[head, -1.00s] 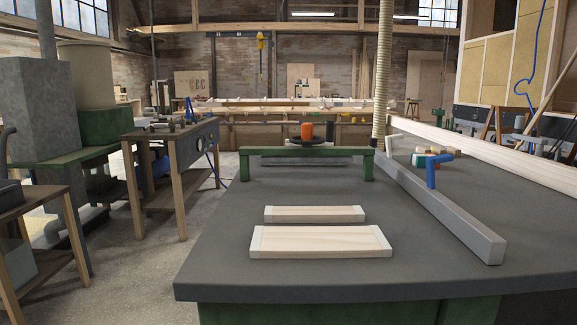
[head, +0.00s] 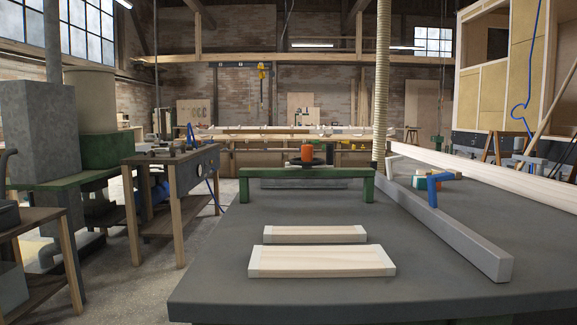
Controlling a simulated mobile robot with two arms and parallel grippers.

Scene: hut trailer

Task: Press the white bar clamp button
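I cannot pick out a white bar clamp button for certain. A small white part (head: 392,161) shows at the far right of the table, beside the hose; it is too small to tell what it is. A blue angled handle (head: 434,188) stands at the grey rail on the right side of the table. Small coloured pieces (head: 420,182) lie just behind it. Neither of my grippers is in view.
The grey table (head: 230,290) fills the front. Two pale boards (head: 320,261) lie on it. A green frame (head: 270,173) stands behind them, with an orange item (head: 307,153) above it. A grey rail (head: 455,233) and a long pale beam (head: 500,174) run along the right.

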